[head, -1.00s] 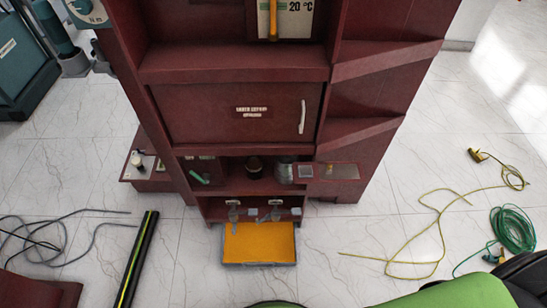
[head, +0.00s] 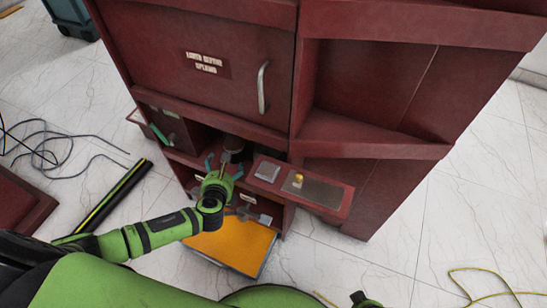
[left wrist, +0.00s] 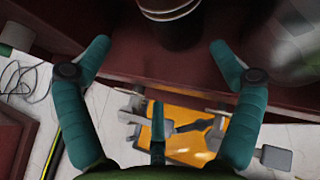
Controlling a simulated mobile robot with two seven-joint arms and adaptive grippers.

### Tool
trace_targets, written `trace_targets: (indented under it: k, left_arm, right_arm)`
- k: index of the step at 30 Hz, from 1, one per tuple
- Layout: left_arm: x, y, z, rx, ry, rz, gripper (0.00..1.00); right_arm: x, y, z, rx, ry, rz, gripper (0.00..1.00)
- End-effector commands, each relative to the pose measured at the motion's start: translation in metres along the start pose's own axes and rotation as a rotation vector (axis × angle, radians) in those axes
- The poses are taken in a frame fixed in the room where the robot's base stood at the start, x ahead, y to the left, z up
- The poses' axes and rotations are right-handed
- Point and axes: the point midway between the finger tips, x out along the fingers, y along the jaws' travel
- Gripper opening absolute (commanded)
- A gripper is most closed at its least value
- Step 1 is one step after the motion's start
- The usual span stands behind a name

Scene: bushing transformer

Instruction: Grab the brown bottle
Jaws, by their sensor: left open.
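A dark brown bottle (head: 233,149) stands upright on the low open shelf of the dark red cabinet. In the left wrist view the bottle (left wrist: 174,22) is at the top centre, with a pale rim and its top cut off by the frame. My left gripper (head: 223,166) is just in front of the shelf, close to the bottle. In the left wrist view my left gripper (left wrist: 160,48) has its teal fingers spread wide and empty, with the bottle ahead of the gap and apart from them.
A blurred grey, glassy thing (left wrist: 298,40) is right of the bottle. The shelf edge (left wrist: 150,68) lies below the bottle. A side ledge (head: 320,190) holds a small yellow item. An orange-yellow tray (head: 237,246) is below. Cables lie on the floor.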

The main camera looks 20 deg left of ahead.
Motion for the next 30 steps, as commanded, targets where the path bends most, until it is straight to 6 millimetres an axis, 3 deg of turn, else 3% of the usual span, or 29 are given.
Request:
trace_targets:
  k: [1, 6, 15, 24, 30]
  left_arm:
    - [0.003, -0.005, 0.003, 0.068, -0.039, -0.018, 0.93]
    - [0.003, -0.014, 0.019, 0.176, -0.098, -0.037, 0.93]
    - [0.028, -0.016, 0.024, 0.178, -0.099, -0.036, 0.93]
    - [0.062, -0.019, 0.028, 0.175, -0.096, -0.036, 0.93]
    - [0.067, -0.019, 0.030, 0.175, -0.094, -0.036, 0.93]
  right_arm:
    - [0.007, 0.000, -0.002, 0.001, 0.006, 0.001, 0.00]
    - [-0.001, 0.001, -0.011, 0.002, 0.014, 0.002, 0.00]
    - [-0.021, 0.002, -0.026, 0.005, 0.030, 0.004, 0.00]
    - [-0.052, 0.004, -0.043, 0.009, 0.053, 0.008, 0.00]
    - [-0.060, 0.004, -0.045, 0.010, 0.054, 0.008, 0.00]
